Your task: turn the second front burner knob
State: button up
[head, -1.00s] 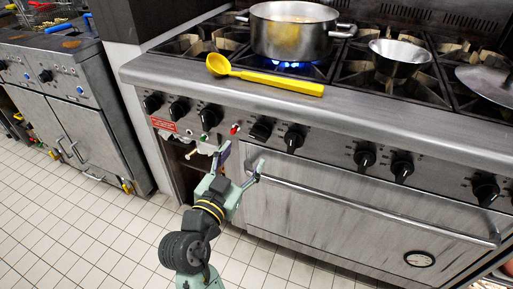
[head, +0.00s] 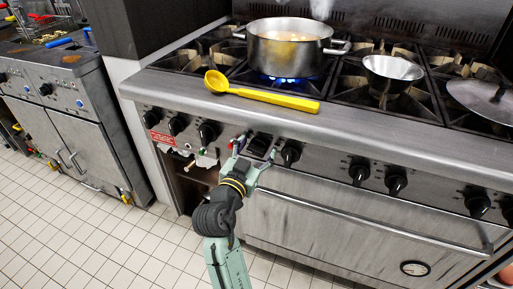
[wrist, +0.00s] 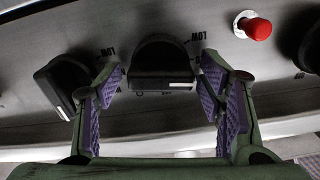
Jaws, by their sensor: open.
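A row of black burner knobs runs along the steel front panel of the stove. In the head view my gripper (head: 255,152) is at the panel, in front of the knob (head: 260,143) just right of the red button. In the wrist view this knob (wrist: 163,62) sits between my two open fingers (wrist: 161,75), with narrow gaps at its sides. Its flat grip lies roughly level, with a white mark at the lower right. A neighbouring knob (wrist: 62,80) is beside the left finger. I cannot tell which knob counts as second.
The red button (wrist: 257,28) is close to the right finger. A steel pot (head: 288,50) stands over a blue flame. A yellow ladle (head: 262,93) lies along the stove's front edge. The oven handle (head: 370,222) runs below the knobs.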

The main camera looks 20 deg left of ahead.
jog(key=c, duration=1.1)
jog(key=shift+n, duration=0.3)
jog(key=n+p, duration=0.1)
jog(key=n, duration=0.1)
jog(key=shift+a+n, duration=0.1)
jog(key=shift+n, duration=0.2)
jog(key=shift+a+n+p, duration=0.1)
jog(key=shift+n+p, duration=0.4)
jog(key=shift+n, duration=1.3)
jog(key=shift+f, duration=0.1)
jog(key=o, duration=1.1)
